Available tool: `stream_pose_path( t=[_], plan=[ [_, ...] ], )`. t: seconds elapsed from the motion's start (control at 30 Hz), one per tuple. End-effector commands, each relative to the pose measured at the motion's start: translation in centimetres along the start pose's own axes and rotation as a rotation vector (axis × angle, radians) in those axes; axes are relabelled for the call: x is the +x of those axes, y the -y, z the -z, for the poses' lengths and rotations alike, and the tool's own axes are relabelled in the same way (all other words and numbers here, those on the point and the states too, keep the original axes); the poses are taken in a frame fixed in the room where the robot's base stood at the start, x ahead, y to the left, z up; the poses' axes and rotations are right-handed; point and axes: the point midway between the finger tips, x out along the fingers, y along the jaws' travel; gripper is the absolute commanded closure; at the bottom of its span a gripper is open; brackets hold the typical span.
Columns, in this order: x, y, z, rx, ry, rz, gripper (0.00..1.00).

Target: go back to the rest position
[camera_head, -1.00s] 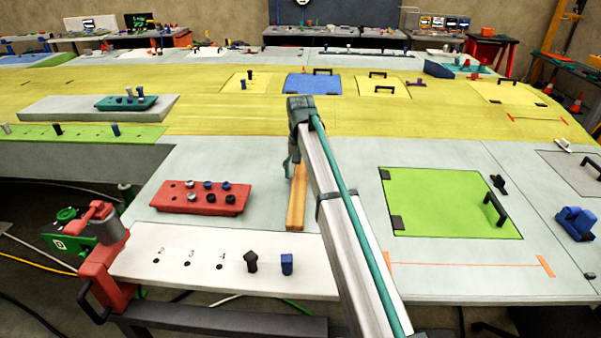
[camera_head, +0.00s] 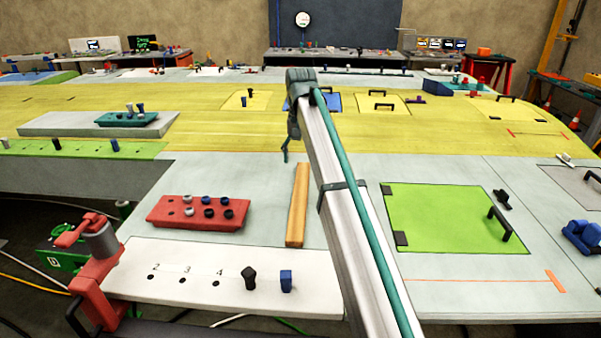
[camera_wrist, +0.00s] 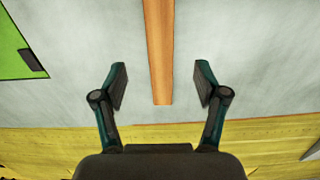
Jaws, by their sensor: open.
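My gripper (camera_wrist: 160,88) is open and empty in the wrist view, its two fingers spread wide. An orange-brown wooden bar (camera_wrist: 159,50) lies on the grey panel (camera_wrist: 265,60) and shows between the fingers; nothing touches it. In the head view my gripper (camera_head: 286,150) hangs beyond the far end of the wooden bar (camera_head: 297,205), above the grey surface near the yellow band. My arm rises from the lower right and partly covers the blue panel behind it.
A red block with knobs (camera_head: 198,212) sits left of the bar. A white strip with numbered holes (camera_head: 130,275) holds a black peg and a blue peg (camera_head: 286,281). A green panel with a handle (camera_head: 440,217) lies right of my arm. A teal block (camera_head: 127,118) stands farther back.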

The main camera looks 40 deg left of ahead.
Motion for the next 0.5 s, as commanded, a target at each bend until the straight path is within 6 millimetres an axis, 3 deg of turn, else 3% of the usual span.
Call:
stream_pose_path(
  t=[0.17, 0.5],
  plan=[
    [-0.95, 0.0, 0.01, 0.0, 0.001, 0.0, 0.28],
    [-1.04, -0.01, -0.03, 0.0, 0.001, 0.0, 0.28]
  ],
)
